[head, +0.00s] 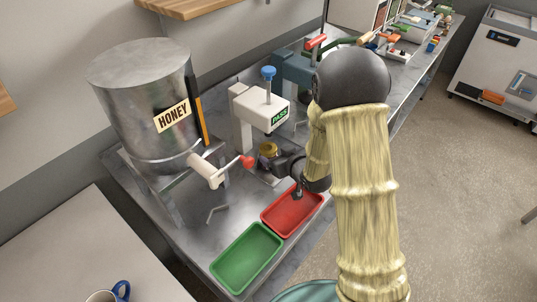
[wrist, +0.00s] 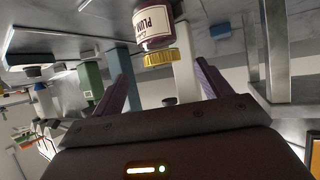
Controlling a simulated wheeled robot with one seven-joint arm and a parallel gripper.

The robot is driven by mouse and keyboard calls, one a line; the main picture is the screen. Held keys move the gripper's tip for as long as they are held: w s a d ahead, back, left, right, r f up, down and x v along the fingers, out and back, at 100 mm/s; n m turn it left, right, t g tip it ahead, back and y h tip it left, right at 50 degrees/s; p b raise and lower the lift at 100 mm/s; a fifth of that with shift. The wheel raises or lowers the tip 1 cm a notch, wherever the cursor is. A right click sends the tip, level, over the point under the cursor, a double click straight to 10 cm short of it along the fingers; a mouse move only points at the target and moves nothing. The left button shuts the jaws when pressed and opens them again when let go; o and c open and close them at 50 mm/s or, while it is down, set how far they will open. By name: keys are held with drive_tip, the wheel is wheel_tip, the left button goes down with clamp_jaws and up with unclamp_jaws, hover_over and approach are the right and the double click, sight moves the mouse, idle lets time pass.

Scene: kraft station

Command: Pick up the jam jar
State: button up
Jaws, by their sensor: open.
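The jam jar (wrist: 154,22) has a dark red body, a gold lid and a label reading PLUM. It appears upside down in the wrist view, just ahead of and between my fingertips. In the head view its gold lid (head: 268,148) shows below the white press-like device with the green PASS display (head: 279,115). My gripper (wrist: 161,60) is open, one finger on each side of the jar's line, with nothing held. In the head view my gripper (head: 281,163) is beside the jar on its right, and the jar's lower part is mostly hidden.
A red tray (head: 292,212) and a green tray (head: 246,257) sit at the bench's front. A blue-grey machine (head: 291,72) stands behind the PASS device.

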sight(272, 152)
drive_tip(key=shift+p+x, duration=0.35)
drive_tip(key=shift+x, duration=1.6)
drive_tip(key=shift+a, duration=0.1)
drive_tip(key=shift+p+x, duration=1.2)
drive_tip(key=shift+x, duration=1.4)
drive_tip(key=shift+r, duration=0.1)
drive_tip(key=c, duration=1.4)
drive_tip(key=shift+c, duration=0.2)
drive_tip(key=shift+r, duration=0.15)
